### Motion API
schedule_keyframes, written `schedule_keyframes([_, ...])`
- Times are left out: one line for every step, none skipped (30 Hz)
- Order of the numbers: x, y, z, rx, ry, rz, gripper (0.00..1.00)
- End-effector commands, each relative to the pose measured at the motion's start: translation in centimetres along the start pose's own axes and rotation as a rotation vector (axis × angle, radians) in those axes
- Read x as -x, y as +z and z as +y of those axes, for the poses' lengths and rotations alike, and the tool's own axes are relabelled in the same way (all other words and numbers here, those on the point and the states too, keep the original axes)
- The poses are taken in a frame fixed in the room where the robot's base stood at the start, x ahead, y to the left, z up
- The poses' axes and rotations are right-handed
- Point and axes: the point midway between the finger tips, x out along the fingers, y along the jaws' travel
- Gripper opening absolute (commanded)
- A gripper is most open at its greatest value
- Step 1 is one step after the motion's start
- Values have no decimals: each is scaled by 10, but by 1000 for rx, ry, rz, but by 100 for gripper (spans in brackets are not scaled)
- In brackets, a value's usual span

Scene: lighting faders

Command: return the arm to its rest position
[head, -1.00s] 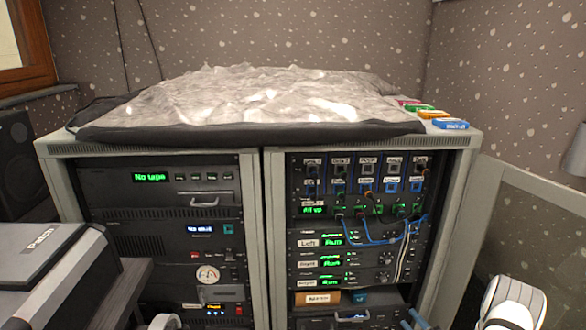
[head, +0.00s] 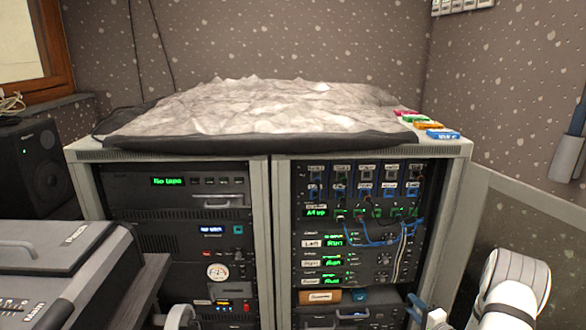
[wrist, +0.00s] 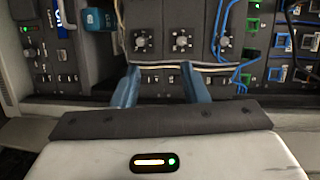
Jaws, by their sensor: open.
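My gripper shows in the wrist view (wrist: 160,82) as two blue fingers set apart, with nothing between them. Behind them is a dark rack panel with round knobs (wrist: 181,42) and blue cables (wrist: 222,30). I cannot tell whether the fingertips touch the panel. In the head view my white arm link (head: 512,290) is at the lower right, in front of the right rack's side.
Two equipment racks stand side by side, the left one (head: 198,183) and the right one (head: 290,290). Blue patch cables (head: 375,240) hang on the right rack. A crumpled grey cover (head: 260,108) and coloured labelled blocks (head: 443,135) lie on top. A grey machine (head: 50,262) and a speaker (head: 38,165) stand left.

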Motion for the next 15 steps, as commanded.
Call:
schedule_keyframes([-5, -1, -23, 49, 26, 10, 40])
schedule_keyframes([-7, -2, -32, 78, 47, 20, 40])
schedule_keyframes([-10, -4, -46, 122, 76, 32, 40])
schedule_keyframes([-13, -4, -58, 158, 101, 43, 40])
schedule_keyframes([-15, -5, -71, 196, 129, 53, 40])
schedule_keyframes([-18, -5, -91, 253, 168, 67, 40])
schedule_keyframes([-19, -5, -106, 296, 201, 79, 40])
schedule_keyframes([-20, -4, -122, 340, 234, 89, 40])
schedule_keyframes([-20, -2, -141, 395, 281, 102, 40])
schedule_keyframes([-20, -1, -156, 436, 314, 110, 40])
schedule_keyframes([-18, 1, -170, 473, 350, 117, 40])
schedule_keyframes([-16, 5, -190, 522, 396, 124, 40])
schedule_keyframes([-13, 8, -204, 558, 430, 128, 40])
schedule_keyframes([-10, 11, -218, 592, 464, 131, 40])
schedule_keyframes([-5, 17, -237, 634, 509, 133, 40])
